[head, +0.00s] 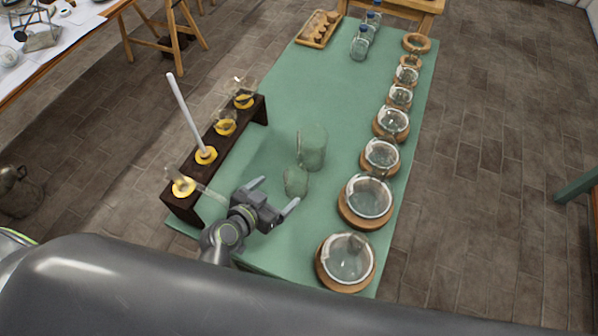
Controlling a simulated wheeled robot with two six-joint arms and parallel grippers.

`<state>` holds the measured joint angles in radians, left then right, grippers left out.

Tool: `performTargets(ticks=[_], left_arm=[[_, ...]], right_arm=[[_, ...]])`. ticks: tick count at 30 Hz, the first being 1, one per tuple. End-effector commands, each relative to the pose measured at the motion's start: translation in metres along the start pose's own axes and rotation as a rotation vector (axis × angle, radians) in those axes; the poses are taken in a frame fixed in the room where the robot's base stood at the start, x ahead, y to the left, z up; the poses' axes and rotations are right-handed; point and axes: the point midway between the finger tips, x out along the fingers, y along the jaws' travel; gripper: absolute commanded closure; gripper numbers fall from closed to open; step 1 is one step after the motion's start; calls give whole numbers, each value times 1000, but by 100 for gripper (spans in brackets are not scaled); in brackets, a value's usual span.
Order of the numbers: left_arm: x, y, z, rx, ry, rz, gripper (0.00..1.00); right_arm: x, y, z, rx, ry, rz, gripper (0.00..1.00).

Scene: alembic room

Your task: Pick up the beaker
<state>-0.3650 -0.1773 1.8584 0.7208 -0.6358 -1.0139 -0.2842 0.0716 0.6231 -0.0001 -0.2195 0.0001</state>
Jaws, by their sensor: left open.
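A tall clear glass beaker (312,147) stands upright near the middle of the green table. A smaller clear glass vessel (296,180) stands just in front of it; I cannot tell whether it too is a beaker. My left gripper (275,192) is open over the near part of the table. Its fingers point toward the small vessel, with nothing visibly held between them. The tall beaker is farther off, beyond the small vessel. My right gripper is not in view.
Round glass flasks on wooden rings (365,221) line the table's right side. A dark wooden rack (218,142) with yellow-collared glassware and a white rod stands at left. Capped bottles (360,46) and a wooden tray (304,40) are at the far end. The table's (300,88) far middle is clear.

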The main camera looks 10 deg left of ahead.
Motion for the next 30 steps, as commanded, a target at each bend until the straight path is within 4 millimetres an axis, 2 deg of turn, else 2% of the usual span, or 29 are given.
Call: performTargets(ticks=[4, 10, 19, 25, 30], left_arm=[[14, 0, 1, 0, 4, 0, 12], [50, 0, 1, 0, 4, 1, 12], [76, 1, 1, -2, 4, 0, 12], [107, 3, 4, 0, 4, 0, 12], [120, 2, 2, -1, 4, -1, 12]], right_arm=[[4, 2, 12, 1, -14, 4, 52], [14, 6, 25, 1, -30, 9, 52], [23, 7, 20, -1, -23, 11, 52], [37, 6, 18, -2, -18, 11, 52], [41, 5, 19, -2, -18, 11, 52]])
